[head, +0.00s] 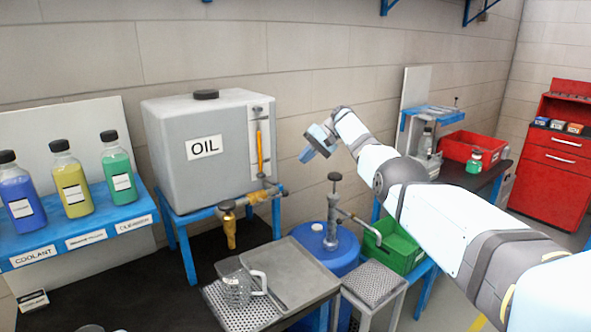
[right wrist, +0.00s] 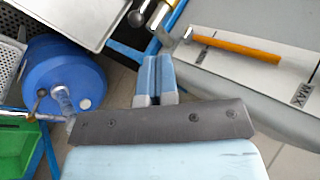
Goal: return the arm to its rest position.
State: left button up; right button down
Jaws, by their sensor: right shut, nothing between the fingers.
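My right arm (head: 430,215) reaches in from the lower right of the head view, up and across the bay. My right gripper (head: 309,152) is at its far end, in the air to the right of the grey oil tank (head: 180,165) and above the blue drum. In the right wrist view the gripper's two fingers (right wrist: 156,78) lie side by side, shut, with nothing between them. My left gripper is not in either view.
The blue drum (head: 325,250) with its pump stands below the gripper. A green bin (head: 395,245), a red bin (head: 468,147) and a small green bottle (head: 473,163) are near the arm. Coolant bottles (head: 72,188) stand on the left shelf. A red cabinet (head: 553,175) is at right.

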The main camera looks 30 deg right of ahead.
jog(key=shift+s+d+r, duration=0.1)
jog(key=shift+d, duration=0.2)
dwell(0.4)
